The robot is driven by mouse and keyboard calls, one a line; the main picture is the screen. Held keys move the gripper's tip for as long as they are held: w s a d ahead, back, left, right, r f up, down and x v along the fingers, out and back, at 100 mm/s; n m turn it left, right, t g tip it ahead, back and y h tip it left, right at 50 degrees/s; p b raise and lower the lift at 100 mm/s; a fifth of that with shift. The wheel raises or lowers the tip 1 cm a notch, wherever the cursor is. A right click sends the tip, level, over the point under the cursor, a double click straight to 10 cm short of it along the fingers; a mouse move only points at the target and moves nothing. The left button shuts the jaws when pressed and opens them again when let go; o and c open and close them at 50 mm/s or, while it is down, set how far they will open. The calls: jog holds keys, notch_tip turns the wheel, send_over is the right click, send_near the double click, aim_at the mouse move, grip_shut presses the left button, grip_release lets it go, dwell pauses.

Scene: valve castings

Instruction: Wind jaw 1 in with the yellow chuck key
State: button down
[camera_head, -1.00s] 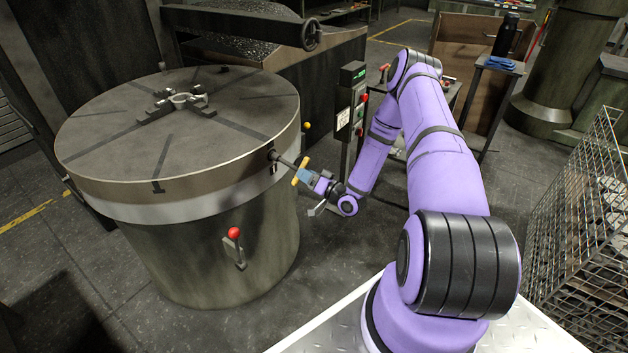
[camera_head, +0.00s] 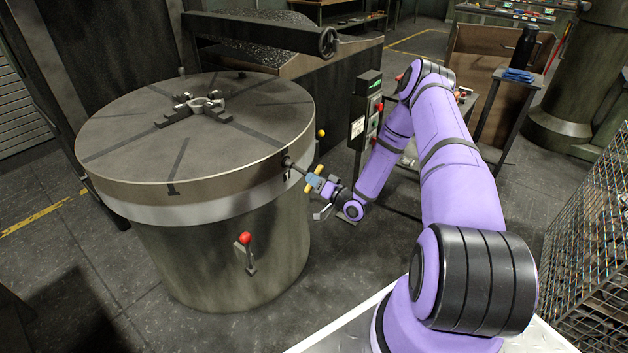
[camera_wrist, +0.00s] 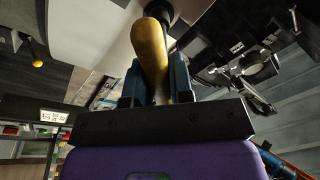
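The yellow chuck key's handle (camera_head: 319,171) shows at the right side of the big round chuck (camera_head: 125,135). Its dark shaft (camera_head: 297,169) runs to the chuck's rim, with its tip hidden there. My gripper (camera_head: 314,180) is at the handle. In the wrist view its blue fingers (camera_wrist: 157,85) are shut on the yellow bar (camera_wrist: 151,48), one on each side. Dark jaws (camera_head: 183,113) stand around a small ring-shaped casting (camera_head: 208,103) on the chuck's top. I cannot read which jaw is number 1, nor tell whether the jaws touch the casting.
A red-knobbed lever (camera_head: 246,240) sits on the chuck's front. A control post (camera_head: 366,110) with buttons stands behind my arm. A wire cage (camera_head: 590,250) is at the right. Floor in front is clear.

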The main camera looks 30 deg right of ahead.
jog(key=shift+s+r+g+h, duration=0.1)
jog(key=shift+r+g+h, duration=0.2)
jog(key=shift+r+g, duration=0.55)
dwell(0.6)
jog(key=m, duration=0.4)
jog(key=shift+a, duration=0.1)
jog(key=shift+m, duration=2.1)
